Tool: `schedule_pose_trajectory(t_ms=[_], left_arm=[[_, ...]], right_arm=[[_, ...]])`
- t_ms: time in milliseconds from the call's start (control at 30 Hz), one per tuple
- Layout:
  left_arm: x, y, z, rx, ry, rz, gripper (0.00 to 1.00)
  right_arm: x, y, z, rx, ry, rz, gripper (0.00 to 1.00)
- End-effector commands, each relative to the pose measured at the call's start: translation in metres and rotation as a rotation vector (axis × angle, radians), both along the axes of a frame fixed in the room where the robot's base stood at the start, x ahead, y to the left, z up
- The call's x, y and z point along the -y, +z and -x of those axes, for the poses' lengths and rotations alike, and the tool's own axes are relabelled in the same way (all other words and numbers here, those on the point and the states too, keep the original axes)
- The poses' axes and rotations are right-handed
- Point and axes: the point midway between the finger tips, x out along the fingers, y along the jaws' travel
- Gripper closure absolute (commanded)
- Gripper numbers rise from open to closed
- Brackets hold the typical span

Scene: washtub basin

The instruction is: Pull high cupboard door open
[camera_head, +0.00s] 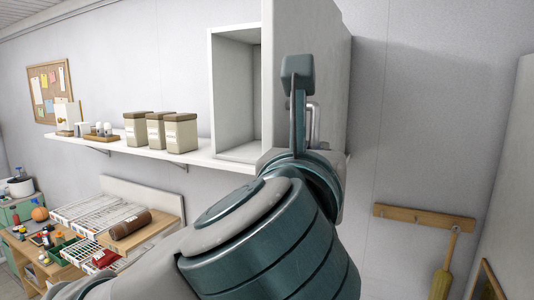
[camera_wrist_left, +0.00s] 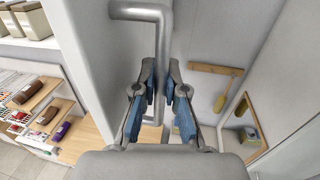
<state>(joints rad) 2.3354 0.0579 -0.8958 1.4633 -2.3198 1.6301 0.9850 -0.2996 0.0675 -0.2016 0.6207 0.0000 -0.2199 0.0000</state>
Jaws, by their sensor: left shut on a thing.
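The high cupboard (camera_head: 222,95) is white and hangs on the wall, with its bare interior showing on the left. Its door (camera_head: 322,40) stands swung out from the cupboard, partly hiding the opening. A grey bar handle (camera_head: 313,128) is fixed to the door; it also shows in the left wrist view (camera_wrist_left: 146,12). My left gripper (camera_head: 298,75) is at the handle, and in the left wrist view its two blue-padded fingers (camera_wrist_left: 161,95) are shut on the vertical bar. My left forearm covers the lower part of the door. My right gripper is out of view.
A wall shelf (camera_head: 150,150) with several lidded canisters (camera_head: 180,133) runs left of the cupboard. Below it stands a cluttered workbench (camera_head: 160,235). A wooden hook rail (camera_head: 424,217) with a hanging brush (camera_head: 444,272) is on the right wall. Open space lies between door and rail.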

Motion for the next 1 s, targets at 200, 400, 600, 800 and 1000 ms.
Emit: schedule_pose_trajectory(t_ms=[200, 400, 600, 800, 1000], left_arm=[[0.015, 0.001, 0.005, 0.002, 0.028, 0.0, 1.0], [0.012, 0.001, 0.004, 0.0, 0.035, 0.002, 1.0], [0.011, 0.001, 0.004, 0.0, 0.035, 0.003, 1.0], [0.016, 0.0, 0.004, 0.0, 0.034, 0.0, 0.78], [0.018, 0.0, 0.004, -0.001, 0.034, -0.001, 0.78]], right_arm=[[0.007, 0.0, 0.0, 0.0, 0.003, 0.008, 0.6], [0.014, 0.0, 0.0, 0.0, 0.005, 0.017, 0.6], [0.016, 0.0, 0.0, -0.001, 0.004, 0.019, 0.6], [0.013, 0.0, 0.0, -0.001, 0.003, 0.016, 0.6], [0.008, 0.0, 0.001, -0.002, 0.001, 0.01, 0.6]])
